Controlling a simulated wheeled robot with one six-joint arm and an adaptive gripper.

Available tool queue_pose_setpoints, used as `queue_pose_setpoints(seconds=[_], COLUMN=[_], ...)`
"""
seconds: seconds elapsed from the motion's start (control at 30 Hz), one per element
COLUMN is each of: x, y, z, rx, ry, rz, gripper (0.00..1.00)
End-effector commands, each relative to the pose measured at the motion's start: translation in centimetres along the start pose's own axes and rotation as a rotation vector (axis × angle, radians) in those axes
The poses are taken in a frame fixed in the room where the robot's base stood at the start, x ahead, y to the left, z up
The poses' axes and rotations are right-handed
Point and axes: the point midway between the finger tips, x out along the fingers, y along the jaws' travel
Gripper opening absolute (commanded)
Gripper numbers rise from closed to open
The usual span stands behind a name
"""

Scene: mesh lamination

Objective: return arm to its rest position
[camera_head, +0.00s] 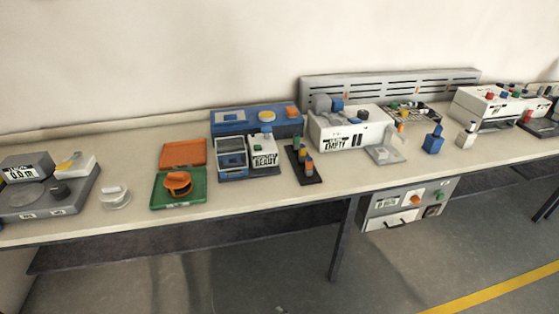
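Neither my arm nor my gripper shows in the head camera view, so its pose and opening are hidden. The view looks down on a long beige bench (240,198) that runs from left to right against a pale wall. No part of my body is clearly visible.
On the bench stand a grey device (40,200), a green tray (190,191) with an orange item, an orange tray (183,153), a white machine (345,128) reading "EMPTY" and a blue bottle (433,142). A control box (405,205) hangs below. Grey floor is clear in front.

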Motion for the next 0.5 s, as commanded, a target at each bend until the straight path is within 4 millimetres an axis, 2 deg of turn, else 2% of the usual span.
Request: queue_pose_setpoints(seconds=[0.03, 0.2, 0.37, 0.5], x=[-1.1, -5.1, -9.6, -13.9], y=[0.3, 1.2, 1.6, 1.7], z=[2.0, 6.6, 10.1, 12.5], rx=[0.023, 0.089, 0.145, 0.190], ry=[0.010, 0.063, 0.117, 0.165], rz=[0.021, 0.094, 0.159, 0.215], gripper=[0.43, 0.43, 0.43, 0.43])
